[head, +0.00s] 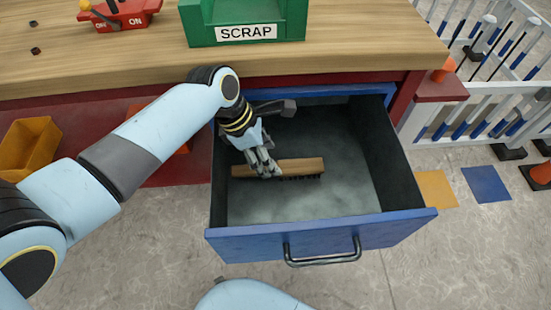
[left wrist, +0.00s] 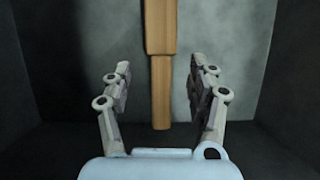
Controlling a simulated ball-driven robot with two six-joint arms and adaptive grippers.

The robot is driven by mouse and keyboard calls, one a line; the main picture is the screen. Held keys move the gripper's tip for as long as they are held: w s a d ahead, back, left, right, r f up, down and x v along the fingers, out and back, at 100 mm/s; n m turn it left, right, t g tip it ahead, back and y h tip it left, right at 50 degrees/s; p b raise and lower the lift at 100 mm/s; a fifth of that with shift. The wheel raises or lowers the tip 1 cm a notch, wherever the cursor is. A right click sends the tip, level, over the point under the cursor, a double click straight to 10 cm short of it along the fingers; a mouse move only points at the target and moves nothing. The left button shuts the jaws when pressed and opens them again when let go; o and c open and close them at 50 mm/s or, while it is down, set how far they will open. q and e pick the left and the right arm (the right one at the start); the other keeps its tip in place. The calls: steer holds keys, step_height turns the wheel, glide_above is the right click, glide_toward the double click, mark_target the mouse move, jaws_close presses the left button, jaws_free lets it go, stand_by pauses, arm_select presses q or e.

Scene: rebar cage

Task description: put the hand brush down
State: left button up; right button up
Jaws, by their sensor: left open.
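The hand brush (head: 300,165) has a wooden back and dark bristles and lies inside the open blue drawer (head: 320,240), on its grey floor. My left gripper (head: 266,172) is over the brush, near the left part of its wooden back. In the left wrist view the brush (left wrist: 160,60) runs between the two spread fingers of the left gripper (left wrist: 160,95), with a gap on each side. The fingers are open and not closed on it. In the head view the fingers hide a part of the brush. My right gripper is not in view.
A dark object (head: 275,107) is at the drawer's back left. The wooden bench top (head: 340,55) is above, with a green SCRAP bin (head: 245,25) and a red ON switch box (head: 120,15). Drawer walls surround the gripper. Free drawer floor lies in front of the brush.

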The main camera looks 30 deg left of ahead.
arm_select(q)
steer(key=p+v, duration=0.1)
steer(key=v, duration=0.4)
steer(key=shift+a+r+p, duration=0.1)
steer(key=shift+r+p, duration=0.2)
steer(key=shift+r, duration=0.05)
steer(key=shift+s+r, duration=0.1)
